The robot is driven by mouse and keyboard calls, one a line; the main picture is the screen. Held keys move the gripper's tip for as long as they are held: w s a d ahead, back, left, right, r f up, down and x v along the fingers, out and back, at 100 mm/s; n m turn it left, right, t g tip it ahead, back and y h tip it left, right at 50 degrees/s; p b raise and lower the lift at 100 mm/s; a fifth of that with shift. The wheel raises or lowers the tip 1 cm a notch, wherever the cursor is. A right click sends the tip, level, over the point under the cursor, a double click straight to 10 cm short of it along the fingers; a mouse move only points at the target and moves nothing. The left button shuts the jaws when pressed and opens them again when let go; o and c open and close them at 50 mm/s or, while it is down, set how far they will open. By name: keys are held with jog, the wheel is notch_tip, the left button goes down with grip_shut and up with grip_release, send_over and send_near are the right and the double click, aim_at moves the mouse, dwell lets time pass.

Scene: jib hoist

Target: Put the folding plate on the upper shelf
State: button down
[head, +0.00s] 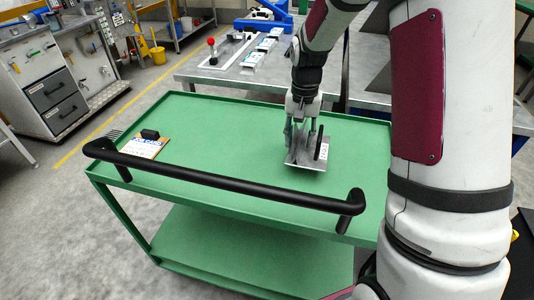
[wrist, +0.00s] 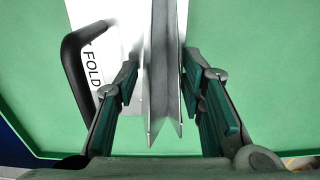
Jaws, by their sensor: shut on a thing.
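The folding plate (head: 303,162) is a grey metal piece with an upright folded flange, a white label and a black loop handle. In the head view it is at the upper shelf (head: 225,125) of the green trolley, right of the shelf's middle; I cannot tell whether it touches the surface. My gripper (head: 303,132) points down over it. In the wrist view the plate's V-shaped flange (wrist: 163,85) stands between the fingers of my gripper (wrist: 160,88), which is shut on it. The label partly reads "FOLD", beside the black handle.
A black push bar (head: 220,180) runs along the trolley's near side. A job card (head: 145,146) with a black block lies at the shelf's left. The lower shelf (head: 245,255) looks bare. A grey workbench (head: 240,75) stands behind. The shelf's middle is clear.

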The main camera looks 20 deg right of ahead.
jog(key=a, duration=0.8)
jog(key=shift+w+a+f, duration=0.2)
jog(key=shift+a+f, duration=0.1)
jog(key=shift+f, duration=1.85)
jog(key=shift+f, duration=0.2)
jog(key=c, duration=1.1)
grip_release()
jog(key=shift+o, duration=0.2)
jog(key=shift+r, duration=0.1)
notch_tip(320, 180, up, 12)
jog(key=shift+r+p, duration=0.15)
jog(key=shift+p, duration=0.2)
